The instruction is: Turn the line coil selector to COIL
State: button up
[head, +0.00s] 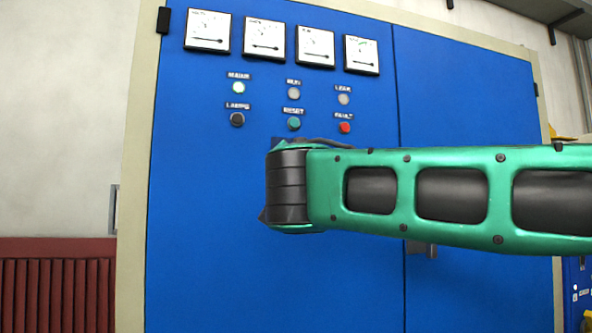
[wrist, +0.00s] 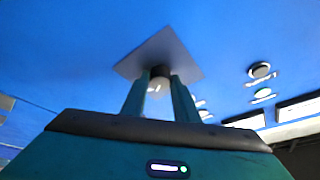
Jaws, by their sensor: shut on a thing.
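The line coil selector shows in the wrist view as a dark knob (wrist: 160,70) on a grey square plate (wrist: 165,44) fixed to the blue panel. My gripper (wrist: 158,84) has its two green fingers on either side of the knob and is shut on it. A small pale spot shows between the fingers. The selector's pointer and any position marks cannot be read. In the head view my green arm covers the selector and my gripper.
The blue cabinet (head: 210,220) carries several dial meters (head: 262,38) along its top. Below are indicator lamps (head: 238,87), a black button (head: 237,119), a green button (head: 293,123) and a red button (head: 344,127). A door handle (head: 432,251) sits below my arm.

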jog(key=shift+d+m, duration=0.15)
jog(key=shift+m, duration=0.45)
jog(key=o, duration=1)
jog(key=shift+o, duration=0.2)
jog(key=v, duration=1)
jog(key=shift+s, duration=0.3)
jog(key=shift+f, duration=0.1)
